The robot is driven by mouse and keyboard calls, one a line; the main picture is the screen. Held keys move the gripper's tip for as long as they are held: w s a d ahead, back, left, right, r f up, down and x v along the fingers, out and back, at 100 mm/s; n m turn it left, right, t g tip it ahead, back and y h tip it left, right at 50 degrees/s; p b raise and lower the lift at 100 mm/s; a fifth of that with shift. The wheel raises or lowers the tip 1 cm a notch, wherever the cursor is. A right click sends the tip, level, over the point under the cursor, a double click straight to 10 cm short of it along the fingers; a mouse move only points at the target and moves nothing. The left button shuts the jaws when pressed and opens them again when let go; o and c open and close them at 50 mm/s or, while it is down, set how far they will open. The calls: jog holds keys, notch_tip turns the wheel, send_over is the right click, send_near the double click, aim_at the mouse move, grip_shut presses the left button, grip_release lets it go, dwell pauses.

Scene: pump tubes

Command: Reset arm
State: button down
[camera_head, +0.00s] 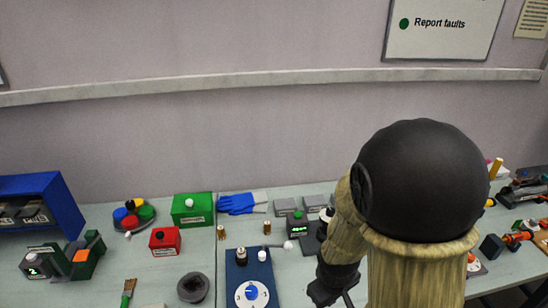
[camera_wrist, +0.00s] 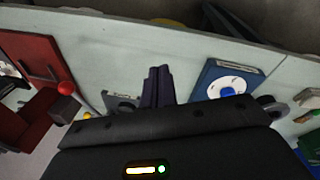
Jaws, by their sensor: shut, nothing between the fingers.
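My arm (camera_head: 420,180) rises at the right of the head view and hides part of the bench. My gripper (camera_wrist: 158,72) shows in the wrist view with its two dark fingers pressed together and nothing between them. The fingers point over the pale bench top, between a grey block and a blue plate with a dial (camera_wrist: 222,78). The blue plate with the dial also shows in the head view (camera_head: 240,275), left of my arm. The fingertips cannot be made out in the head view.
The bench (camera_head: 150,280) carries a red box (camera_head: 165,243), a green box (camera_head: 192,213), blue gloves (camera_head: 242,204), a dark round cup (camera_head: 193,288) and a brush (camera_head: 128,291). A blue bin (camera_head: 62,200) stands at left. More devices lie right of my arm. A wall rail (camera_head: 250,82) runs behind.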

notch_tip(320, 180, up, 7)
jog(key=s+d+m, duration=0.1)
jog(key=s+m, duration=0.1)
jog(key=m, duration=0.4)
jog(key=shift+d+f+t+y, duration=0.15)
jog(key=shift+d+t+y, duration=0.25)
